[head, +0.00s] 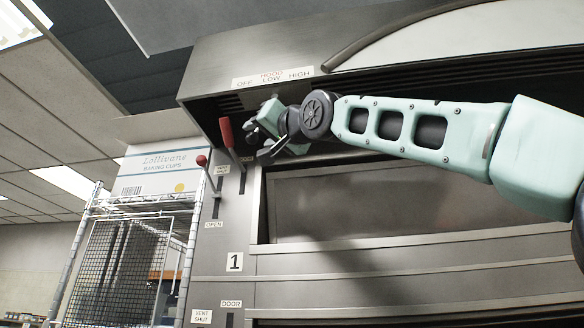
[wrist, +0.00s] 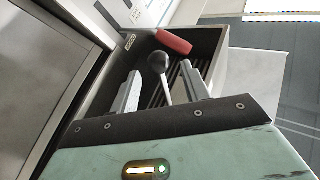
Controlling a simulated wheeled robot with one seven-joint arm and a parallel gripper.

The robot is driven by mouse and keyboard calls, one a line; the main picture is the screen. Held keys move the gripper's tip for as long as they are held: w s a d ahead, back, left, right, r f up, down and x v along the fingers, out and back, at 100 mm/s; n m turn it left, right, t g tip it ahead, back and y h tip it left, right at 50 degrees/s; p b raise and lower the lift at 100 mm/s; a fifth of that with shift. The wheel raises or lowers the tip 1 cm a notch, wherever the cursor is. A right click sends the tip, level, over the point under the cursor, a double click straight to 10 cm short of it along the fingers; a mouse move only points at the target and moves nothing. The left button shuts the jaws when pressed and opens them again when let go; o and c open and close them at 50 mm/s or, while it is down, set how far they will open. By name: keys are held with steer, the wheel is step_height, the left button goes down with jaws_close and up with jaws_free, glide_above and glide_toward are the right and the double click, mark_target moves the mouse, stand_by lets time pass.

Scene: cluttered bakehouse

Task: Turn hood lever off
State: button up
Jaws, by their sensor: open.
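My gripper (head: 260,133) is under the hood front, left of its arm and just right of the red-handled lever. In the wrist view its two fingers (wrist: 162,84) stand apart, open and empty. A lever with a black ball knob (wrist: 158,62) shows between the fingers; its rod runs down between them without clear contact. I take it for the hood lever; in the head view I cannot make it out behind the gripper. The hood label (head: 271,77) reads OFF, LOW, HIGH from left to right, above the gripper.
A red-handled lever (head: 226,132) is close left of the gripper and also shows in the wrist view (wrist: 173,41). A red-knobbed lever (head: 202,160) is farther left. A wire rack (head: 130,210) bears a baking cups box (head: 160,172). The oven front (head: 350,200) lies below my arm.

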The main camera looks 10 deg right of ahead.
steer(key=b+v, duration=0.6)
steer(key=v, duration=0.5)
steer(key=shift+s+b, duration=0.15)
steer(key=shift+b, duration=0.15)
steer(key=shift+d, duration=0.1)
